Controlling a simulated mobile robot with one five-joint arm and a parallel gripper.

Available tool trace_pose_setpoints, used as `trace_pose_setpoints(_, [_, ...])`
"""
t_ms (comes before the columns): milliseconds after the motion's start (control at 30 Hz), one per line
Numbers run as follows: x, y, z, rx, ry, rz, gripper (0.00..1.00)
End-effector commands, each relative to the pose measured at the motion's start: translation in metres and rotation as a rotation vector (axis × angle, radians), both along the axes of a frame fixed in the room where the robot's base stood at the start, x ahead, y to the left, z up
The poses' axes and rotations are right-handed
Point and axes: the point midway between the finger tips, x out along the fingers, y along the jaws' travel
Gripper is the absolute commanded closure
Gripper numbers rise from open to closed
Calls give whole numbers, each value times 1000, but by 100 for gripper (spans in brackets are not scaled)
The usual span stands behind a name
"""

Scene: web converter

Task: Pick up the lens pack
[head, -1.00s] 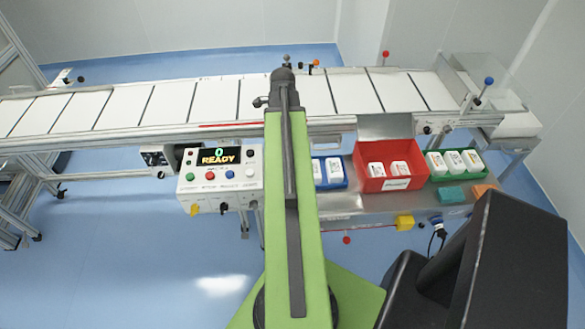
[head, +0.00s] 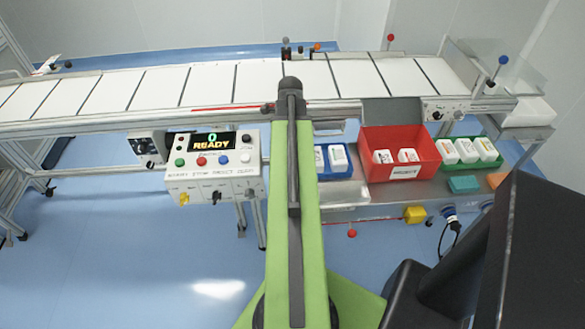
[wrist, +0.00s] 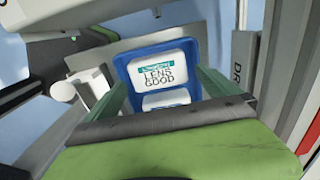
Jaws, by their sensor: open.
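A white lens pack (wrist: 158,75) with a teal band and the words "LENS GOOD" lies in a blue bin (wrist: 123,57) in the wrist view. A second white pack (wrist: 166,101) lies nearer, partly hidden by my gripper. My gripper (wrist: 163,90) is open, with one green finger on each side of the packs in the picture and nothing held. The height gap to the pack cannot be told. In the head view the blue bin (head: 335,175) shows right of my green arm, with white packs (head: 338,157) in it; my gripper is hidden there.
A red bin (head: 400,172) and a green bin (head: 497,160), both with white packs, stand right of the blue bin on a metal shelf. A control box (head: 214,165) reading "0 READY" is at left. The conveyor (head: 208,86) runs behind. Blue floor is open in front.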

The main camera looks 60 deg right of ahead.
Motion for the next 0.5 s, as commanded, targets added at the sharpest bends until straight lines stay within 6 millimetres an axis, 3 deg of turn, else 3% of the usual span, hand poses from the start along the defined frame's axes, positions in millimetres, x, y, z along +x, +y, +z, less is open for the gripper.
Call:
trace_pose_setpoints(200, [0, 1, -7, 0, 0, 1, 0])
trace_pose_setpoints(500, [-2, 2, -55, 0, 0, 1, 0])
